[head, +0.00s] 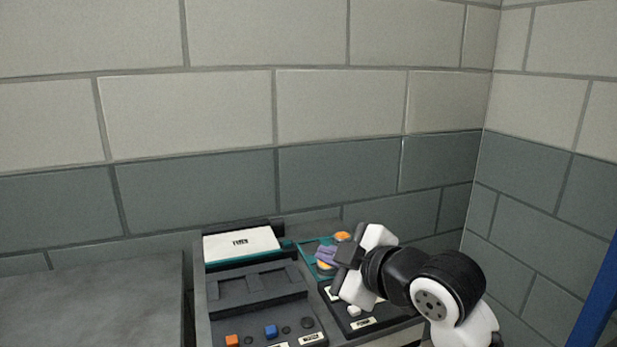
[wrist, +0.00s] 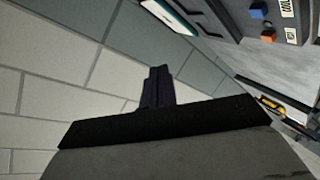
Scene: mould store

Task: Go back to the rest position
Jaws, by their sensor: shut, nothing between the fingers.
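My gripper (head: 342,268) is at the end of my white and black arm, over the right part of a dark control panel in the head view. In the wrist view its fingers (wrist: 158,88) are together with nothing between them, against the block wall. The head view shows the gripper side-on, and it hides part of the panel behind it.
The control panel (head: 262,322) carries an orange button (head: 232,340), a blue button (head: 271,331) and a white labelled plate (head: 241,243). A grey surface (head: 90,305) at left is bare. Block walls stand behind and at right. A blue post (head: 598,300) stands at the right edge.

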